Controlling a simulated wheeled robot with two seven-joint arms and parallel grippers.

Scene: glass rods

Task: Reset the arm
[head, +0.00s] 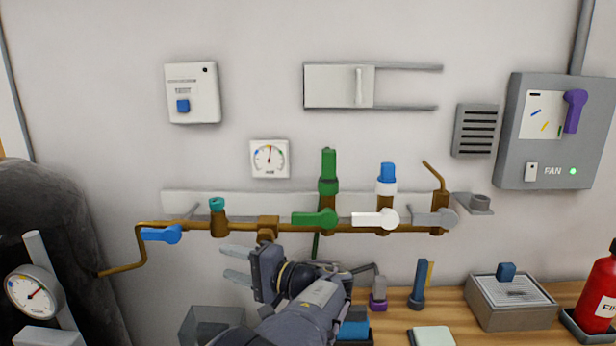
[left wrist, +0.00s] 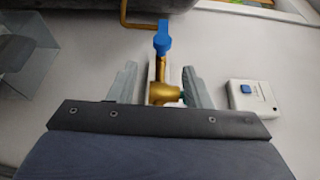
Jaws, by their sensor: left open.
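My left gripper (head: 238,263) is in front of the wall, just below the brown pipe (head: 345,228), with its fingers pointing left. Its jaws are open and I see nothing held between them. In the left wrist view, the two fingers (left wrist: 160,88) stand apart. The brass pipe fitting (left wrist: 163,95) and the blue valve handle (left wrist: 162,38) show in the gap between them. The blue handle also shows in the head view (head: 161,234), left of the gripper. I cannot tell how far the fingers are from the pipe. My right gripper is not in view.
A wooden bench (head: 455,304) bears a grey box (head: 512,306) and a red extinguisher (head: 598,290). A gauge (head: 33,292) stands at left.

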